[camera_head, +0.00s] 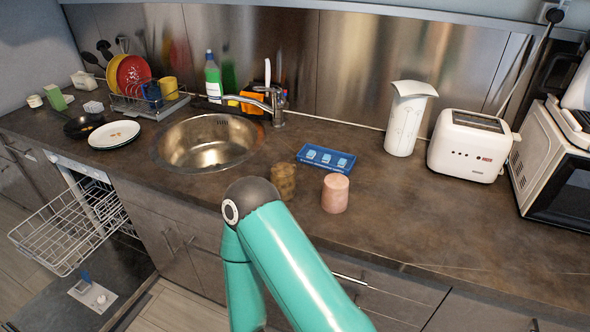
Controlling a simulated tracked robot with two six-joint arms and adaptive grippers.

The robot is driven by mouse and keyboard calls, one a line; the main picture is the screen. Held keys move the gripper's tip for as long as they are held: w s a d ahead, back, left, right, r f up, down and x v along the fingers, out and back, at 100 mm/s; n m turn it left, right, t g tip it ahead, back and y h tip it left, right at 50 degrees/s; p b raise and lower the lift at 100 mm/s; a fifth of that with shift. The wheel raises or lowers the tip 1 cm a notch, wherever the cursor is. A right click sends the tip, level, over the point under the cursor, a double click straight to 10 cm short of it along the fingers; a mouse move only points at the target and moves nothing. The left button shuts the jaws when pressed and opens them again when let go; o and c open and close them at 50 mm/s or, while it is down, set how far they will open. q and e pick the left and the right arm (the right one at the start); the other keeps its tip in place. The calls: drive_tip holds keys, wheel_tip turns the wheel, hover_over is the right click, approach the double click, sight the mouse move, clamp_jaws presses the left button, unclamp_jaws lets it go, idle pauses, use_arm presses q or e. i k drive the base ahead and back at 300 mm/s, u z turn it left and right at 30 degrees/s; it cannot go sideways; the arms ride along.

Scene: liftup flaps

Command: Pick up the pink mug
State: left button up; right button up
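The pink mug (335,194) stands on the dark countertop near its front edge, right of the picture's middle. It shows as a short, rounded pink cylinder, and I cannot make out a handle. A teal link of one of my arms rises from the bottom edge and bends at a dark joint left of the mug, apart from it in the picture. Neither of my grippers shows in this view.
A brown patterned cup (283,181) stands close left of the mug. A blue tray (309,162) lies behind them. A sink (210,141) is left. The front-right counter is clear. The dishwasher (75,225) hangs open.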

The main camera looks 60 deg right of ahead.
sight(334, 200)
drive_tip(key=u, duration=0.15)
drive_tip(key=i, duration=1.35)
drive_tip(key=z, duration=2.05)
drive_tip(key=k, duration=0.8)
drive_tip(key=z, duration=0.25)
drive_tip(key=i, duration=0.8)
drive_tip(key=u, duration=0.15)
